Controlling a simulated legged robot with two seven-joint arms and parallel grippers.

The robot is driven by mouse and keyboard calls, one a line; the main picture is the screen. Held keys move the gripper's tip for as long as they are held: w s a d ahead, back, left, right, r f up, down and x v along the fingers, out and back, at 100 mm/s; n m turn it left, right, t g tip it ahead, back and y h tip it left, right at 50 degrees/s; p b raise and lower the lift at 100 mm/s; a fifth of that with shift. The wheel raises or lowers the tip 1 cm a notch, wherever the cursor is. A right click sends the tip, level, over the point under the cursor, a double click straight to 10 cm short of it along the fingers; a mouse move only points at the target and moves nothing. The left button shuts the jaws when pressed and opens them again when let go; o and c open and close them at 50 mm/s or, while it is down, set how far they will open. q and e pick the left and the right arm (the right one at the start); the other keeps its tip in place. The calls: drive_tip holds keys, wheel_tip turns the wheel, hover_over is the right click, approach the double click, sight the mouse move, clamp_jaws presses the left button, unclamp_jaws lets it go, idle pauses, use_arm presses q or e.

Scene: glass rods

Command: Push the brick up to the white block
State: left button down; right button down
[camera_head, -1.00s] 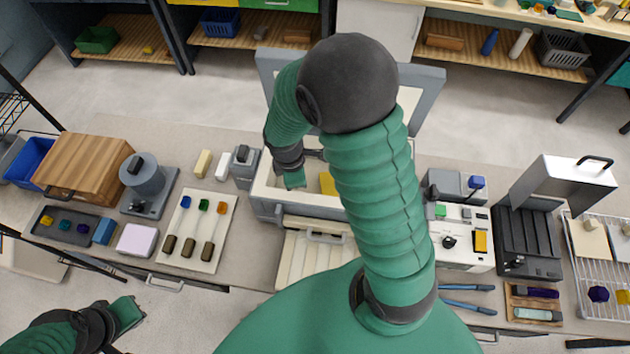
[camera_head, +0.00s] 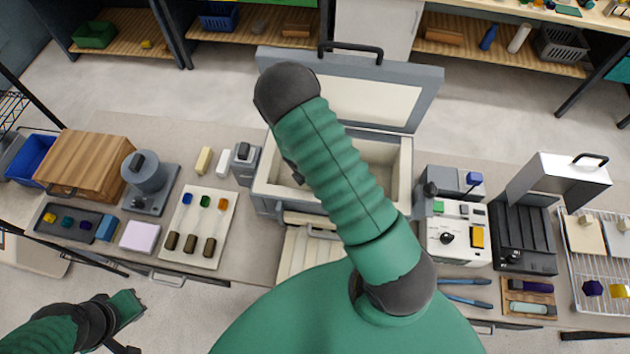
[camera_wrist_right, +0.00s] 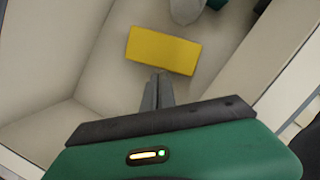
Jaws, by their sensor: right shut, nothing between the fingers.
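A yellow brick (camera_wrist_right: 163,50) lies on the pale floor of the open grey box (camera_head: 265,185). In the right wrist view, my right gripper (camera_wrist_right: 158,76) is shut and empty, its fingertips at the brick's near long side; I cannot tell whether they touch. In the head view my right arm hides the brick and this gripper. A pale rounded thing (camera_wrist_right: 186,10) stands just beyond the brick, cut off by the frame; I cannot tell whether it is the white block. A small white block (camera_head: 223,162) lies on the table left of the box. My left gripper (camera_head: 128,307) hangs off the table's front.
The box walls enclose my right gripper, and its lid (camera_head: 372,100) stands open behind. A pale yellow block (camera_head: 203,161) and a grey device (camera_head: 245,160) stand left of the box, a white control panel (camera_head: 455,240) right.

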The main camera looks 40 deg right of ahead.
drive_tip(key=shift+s, duration=0.15)
drive_tip(key=shift+d, duration=0.9)
drive_tip(key=shift+s, duration=0.1)
